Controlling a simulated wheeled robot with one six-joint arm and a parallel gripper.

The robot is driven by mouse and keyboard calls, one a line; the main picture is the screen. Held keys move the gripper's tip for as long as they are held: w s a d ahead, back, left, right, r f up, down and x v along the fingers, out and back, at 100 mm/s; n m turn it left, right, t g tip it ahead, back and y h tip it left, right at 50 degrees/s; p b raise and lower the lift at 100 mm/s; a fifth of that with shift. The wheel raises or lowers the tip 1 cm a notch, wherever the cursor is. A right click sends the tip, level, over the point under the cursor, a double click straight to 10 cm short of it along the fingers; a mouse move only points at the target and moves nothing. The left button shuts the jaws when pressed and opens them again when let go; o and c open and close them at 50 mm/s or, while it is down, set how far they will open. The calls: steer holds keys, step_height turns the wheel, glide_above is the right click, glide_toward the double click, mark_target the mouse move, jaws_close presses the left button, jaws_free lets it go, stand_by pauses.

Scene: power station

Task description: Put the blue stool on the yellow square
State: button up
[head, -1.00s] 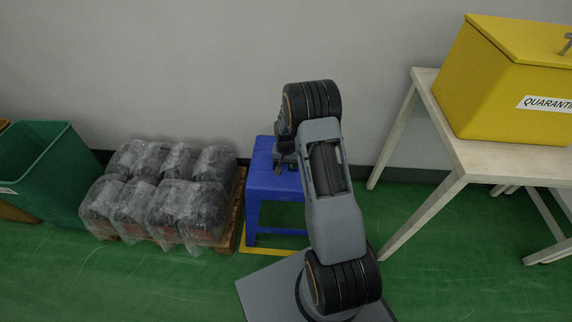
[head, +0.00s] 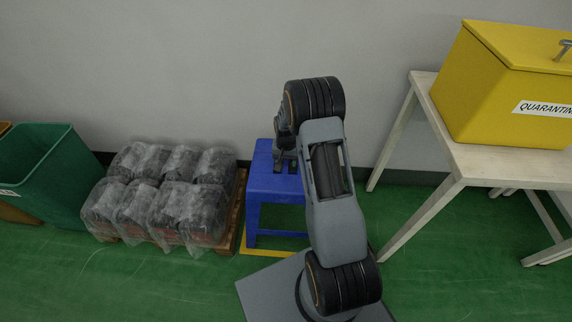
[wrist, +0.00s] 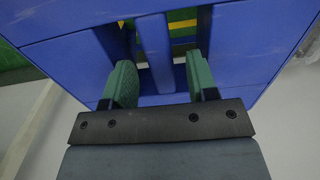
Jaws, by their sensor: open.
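The blue stool (head: 264,183) stands upright by the wall, partly hidden behind my arm. The yellow square (head: 262,252) shows on the floor as a strip along the stool's front foot; the rest is hidden. Yellow also shows through the slots in the stool's top in the wrist view (wrist: 182,24). My gripper (head: 285,167) is at the stool's top. In the wrist view its green fingers (wrist: 163,82) are apart, at the slots on either side of the blue middle bar (wrist: 155,52). I cannot tell whether they touch it.
A pallet (head: 238,215) with several plastic-wrapped dark bundles (head: 165,195) stands close to the stool's left. A green bin (head: 45,165) is further left. A pale table (head: 490,160) with a yellow quarantine box (head: 490,90) stands to the right. Green floor in front is clear.

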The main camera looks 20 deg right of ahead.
steer(key=s+a+r+n+t+p, duration=0.1)
steer(key=s+a+r, duration=0.25)
steer(key=r, duration=0.75)
steer(key=s+a+r+n+p, duration=0.15)
steer(key=s+r, duration=0.25)
steer(key=r, duration=0.6)
steer(key=s+a+r+n+t, duration=0.1)
steer(key=s+a+r, duration=0.1)
steer(key=s, duration=0.5)
steer(key=s+a+r+n, duration=0.2)
steer(key=s+a+r, duration=0.1)
steer(key=s, duration=0.4)
steer(key=shift+s+a+r+t, duration=0.15)
steer(key=shift+a+r+t, duration=0.2)
steer(key=shift+r, duration=0.3)
steer(key=shift+d, duration=0.1)
